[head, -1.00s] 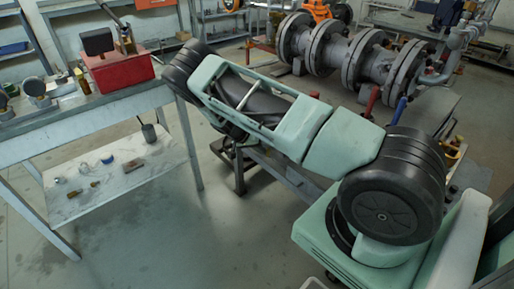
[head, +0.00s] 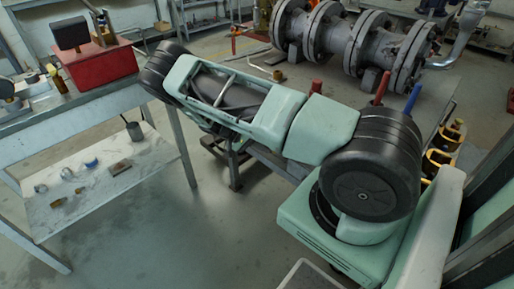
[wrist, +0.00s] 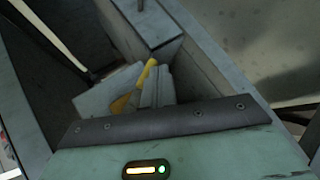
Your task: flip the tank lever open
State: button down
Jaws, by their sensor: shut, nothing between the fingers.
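A red box-like tank (head: 104,66) sits on the grey workbench at the far left of the head view, with a dark upright lever (head: 99,25) at its top. I cannot tell for sure that this is the task's tank lever. In the wrist view the pale grey fingers of my gripper (wrist: 143,92) are shut. A yellow piece (wrist: 148,73) shows close beside the fingers, with nothing held between them. Whether they touch it is unclear. A grey metal edge (wrist: 147,24) lies beyond the fingertips.
The workbench (head: 112,107) has a lower shelf (head: 100,185) with small loose parts and a dark cup. A large flanged grey pipe (head: 340,38) lies at the back right, with red and blue handles in front of it. Open floor shows at lower middle.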

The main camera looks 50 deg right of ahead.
jog(key=s+n+g+b, duration=0.1)
jog(key=g+b, duration=0.1)
jog(key=s+r+n+g+h+b, duration=0.1)
jog(key=g, duration=0.1)
jog(key=n+g+h+b, duration=0.1)
jog(key=g+b, duration=0.1)
jog(key=shift+s+r+n+b, duration=0.15)
jog(key=shift+s+n+b, duration=0.2)
jog(key=shift+s+n, duration=0.05)
